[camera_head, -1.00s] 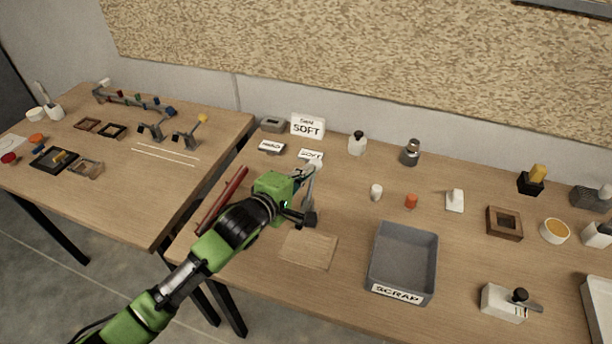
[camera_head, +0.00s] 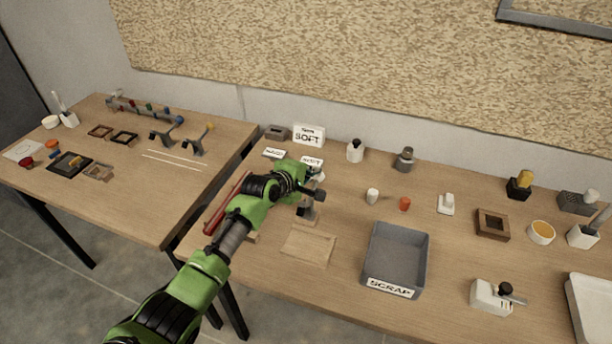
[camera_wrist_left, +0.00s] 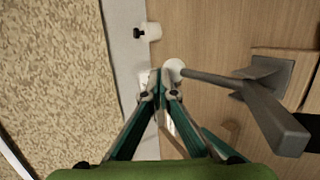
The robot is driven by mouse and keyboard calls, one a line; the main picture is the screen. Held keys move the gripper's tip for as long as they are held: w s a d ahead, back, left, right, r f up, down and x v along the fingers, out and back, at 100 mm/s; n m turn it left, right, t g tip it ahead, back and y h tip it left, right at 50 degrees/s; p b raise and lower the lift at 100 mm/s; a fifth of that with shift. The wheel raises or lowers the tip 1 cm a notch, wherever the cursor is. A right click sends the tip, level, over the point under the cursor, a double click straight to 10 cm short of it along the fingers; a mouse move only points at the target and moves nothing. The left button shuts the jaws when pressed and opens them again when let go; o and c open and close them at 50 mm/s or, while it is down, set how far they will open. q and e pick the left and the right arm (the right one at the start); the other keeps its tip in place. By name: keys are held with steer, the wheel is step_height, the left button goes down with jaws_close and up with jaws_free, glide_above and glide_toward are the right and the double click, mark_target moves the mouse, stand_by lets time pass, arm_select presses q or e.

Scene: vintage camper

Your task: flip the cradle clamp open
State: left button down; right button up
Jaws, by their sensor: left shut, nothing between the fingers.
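A grey stand (camera_head: 307,212) on the right table carries a tilted bar with a dark end (camera_head: 320,195); I take it for the cradle clamp. In the left wrist view, the grey bar (camera_wrist_left: 225,82) runs from a pale round knob (camera_wrist_left: 174,68) to a thick dark end near the camera, over a square base (camera_wrist_left: 275,75). My left gripper (camera_head: 312,173) is shut and empty beside the stand. Its fingertips (camera_wrist_left: 158,82) are close beside the knob in the left wrist view; I cannot tell if they touch. My right gripper is not in view.
A red bar (camera_head: 226,205) lies left of my arm. A pale wooden board (camera_head: 307,246) and the grey SCRAP bin (camera_head: 366,262) are in front. SOFT signs (camera_head: 309,134) and a white bottle (camera_head: 355,151) stand behind. Clear tabletop lies between the stand and the small cups (camera_head: 372,196).

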arm_select(q)
steer(key=shift+w+d+f+g+y, duration=0.1)
steer(key=shift+w+f+g+y, duration=0.1)
steer(key=shift+f+g+y, duration=0.15)
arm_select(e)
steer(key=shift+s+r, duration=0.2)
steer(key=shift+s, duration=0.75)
arm_select(q)
steer(key=shift+f, duration=0.1)
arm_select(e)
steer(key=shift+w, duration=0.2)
